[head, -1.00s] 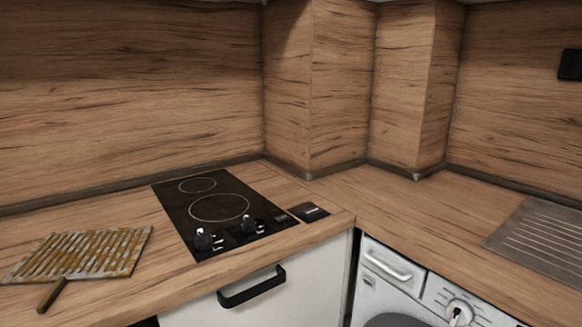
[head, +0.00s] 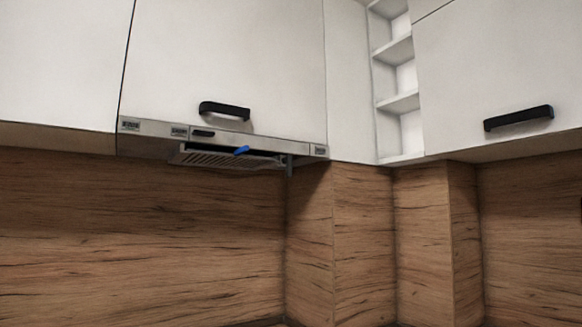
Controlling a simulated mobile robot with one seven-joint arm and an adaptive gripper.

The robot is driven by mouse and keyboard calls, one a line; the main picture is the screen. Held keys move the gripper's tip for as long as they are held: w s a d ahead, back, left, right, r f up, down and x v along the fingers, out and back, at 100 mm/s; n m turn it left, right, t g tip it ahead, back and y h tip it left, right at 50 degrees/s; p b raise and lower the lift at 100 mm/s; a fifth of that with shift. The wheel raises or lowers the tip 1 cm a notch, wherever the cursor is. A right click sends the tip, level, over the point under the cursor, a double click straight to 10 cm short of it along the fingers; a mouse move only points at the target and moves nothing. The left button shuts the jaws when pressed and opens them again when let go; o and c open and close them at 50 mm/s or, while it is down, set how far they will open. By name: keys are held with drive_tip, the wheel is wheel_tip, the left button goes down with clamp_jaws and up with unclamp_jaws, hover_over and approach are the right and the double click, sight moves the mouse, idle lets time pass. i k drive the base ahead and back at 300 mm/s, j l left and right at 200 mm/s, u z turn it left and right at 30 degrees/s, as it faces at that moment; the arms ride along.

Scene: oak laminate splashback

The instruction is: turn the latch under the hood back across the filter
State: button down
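In the head view the hood (head: 222,137) is a slim grey metal strip under a white wall cabinet. Below it shows a slatted filter (head: 215,158), which looks slightly lowered from the hood's underside. A small blue latch (head: 242,150) sits at the hood's underside near the filter's front edge, pointing up to the right. Whether it lies across the filter or beside it I cannot tell. My gripper is not in view.
White wall cabinets with black handles (head: 224,110) (head: 518,118) flank open corner shelves (head: 399,102). A small grey piece (head: 289,166) hangs down at the hood's right end. The space below the hood, before the oak splashback (head: 130,235), is clear.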

sight(287, 160)
drive_tip(key=i+l, duration=0.65)
drive_tip(key=l, duration=0.15)
drive_tip(key=u, duration=0.05)
